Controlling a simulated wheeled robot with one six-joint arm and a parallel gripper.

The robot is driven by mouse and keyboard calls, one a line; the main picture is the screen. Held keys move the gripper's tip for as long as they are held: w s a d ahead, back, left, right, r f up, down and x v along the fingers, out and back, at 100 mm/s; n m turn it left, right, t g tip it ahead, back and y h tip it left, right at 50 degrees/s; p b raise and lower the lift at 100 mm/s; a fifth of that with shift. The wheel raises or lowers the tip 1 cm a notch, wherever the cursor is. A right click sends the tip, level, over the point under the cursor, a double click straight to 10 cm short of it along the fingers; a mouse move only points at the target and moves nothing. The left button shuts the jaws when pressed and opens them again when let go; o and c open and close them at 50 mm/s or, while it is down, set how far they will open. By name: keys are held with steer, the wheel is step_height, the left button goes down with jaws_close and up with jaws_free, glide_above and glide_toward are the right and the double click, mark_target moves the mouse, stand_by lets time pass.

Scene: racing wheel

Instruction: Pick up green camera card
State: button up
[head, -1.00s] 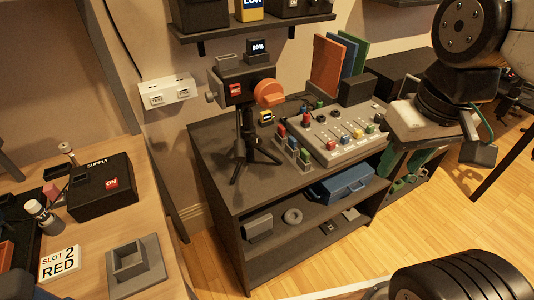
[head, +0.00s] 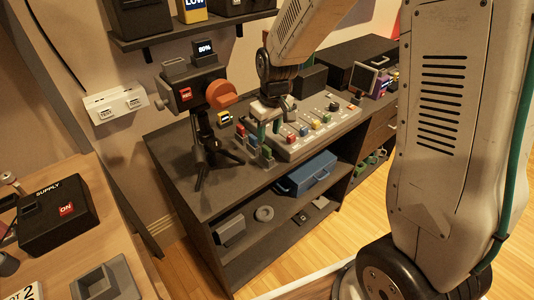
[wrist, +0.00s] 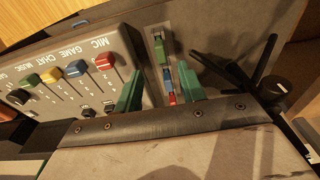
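The green camera card (wrist: 160,50) stands in a small grey rack (wrist: 154,36) in the wrist view, at the end farthest from my gripper's base. A blue card (wrist: 168,84) and a red card (wrist: 172,98) stand in line with it, nearer my gripper. My gripper (wrist: 160,72) is open, its two teal fingers on either side of the row. No card is visibly held.
The mixer panel (wrist: 62,72) with coloured sliders lies close beside one finger. The black tripod (wrist: 240,75) is close beyond the other; in the head view it carries a camera (head: 196,88). A shelf (head: 190,27) hangs above. The desk front (head: 215,190) is clear.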

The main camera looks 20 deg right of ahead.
mark_target(267, 148)
steer(key=f, duration=0.5)
steer(key=w+f, duration=0.1)
steer(key=f, duration=0.1)
steer(key=shift+a+f, duration=0.2)
steer(key=shift+f, duration=0.2)
jaws_close()
